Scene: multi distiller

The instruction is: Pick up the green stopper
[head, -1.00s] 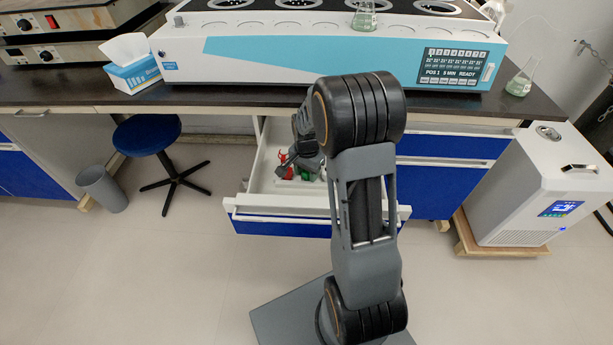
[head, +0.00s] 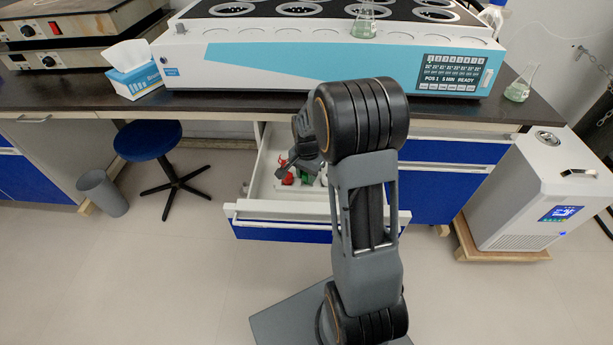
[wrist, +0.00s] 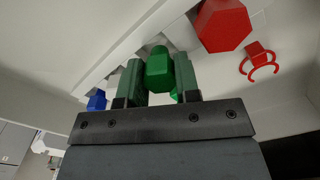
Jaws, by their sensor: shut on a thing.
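The green stopper (wrist: 158,72) sits between the two fingers of my gripper (wrist: 159,80) in the wrist view, touched on both sides. My gripper is shut on it. A smaller bit of green shows just behind it, by the right finger. In the head view my arm reaches down into the open white drawer (head: 262,190), and a green patch (head: 305,174) shows beside my wrist. My arm partly hides the drawer there, and I cannot tell how far the stopper is above the drawer floor.
A red hexagonal stopper (wrist: 223,25) and a red clip (wrist: 258,60) lie right of my gripper. A blue piece (wrist: 97,101) is at the left. A white strip (wrist: 125,48) runs behind the stopper. The bench with the distiller (head: 290,70) overhangs the drawer.

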